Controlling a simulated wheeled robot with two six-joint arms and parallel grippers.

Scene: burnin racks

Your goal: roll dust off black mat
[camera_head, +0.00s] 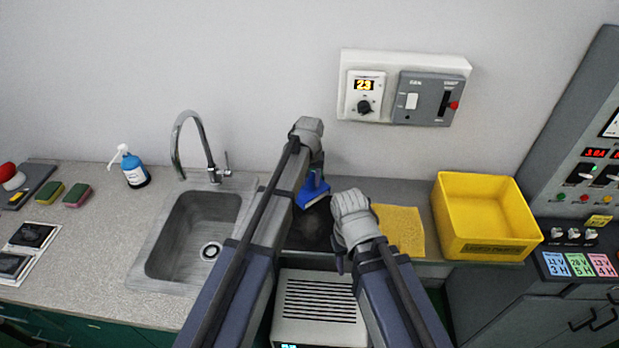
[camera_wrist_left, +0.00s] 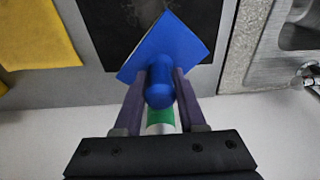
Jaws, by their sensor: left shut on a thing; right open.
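The black mat (camera_head: 309,232) lies on the counter between the sink and a yellow cloth, partly hidden by my arms. Its dark surface shows faint pale specks in the left wrist view (camera_wrist_left: 112,30). My left gripper (camera_head: 314,172) is shut on the handle of a blue tool (camera_head: 311,192) with a flat square head. In the left wrist view, the tool (camera_wrist_left: 168,48) sits between the fingers (camera_wrist_left: 160,98), its head overlapping the mat's edge. I cannot tell whether it touches the mat. My right gripper (camera_head: 340,262) is open near the mat's front right; its fingers are mostly hidden.
A sink (camera_head: 197,238) is left of the mat. The yellow cloth (camera_head: 399,230) and a yellow bin (camera_head: 487,216) are to the right. A blue bottle (camera_head: 133,170) and sponges (camera_head: 76,195) stand further left. A grey vented unit (camera_head: 315,305) is in front.

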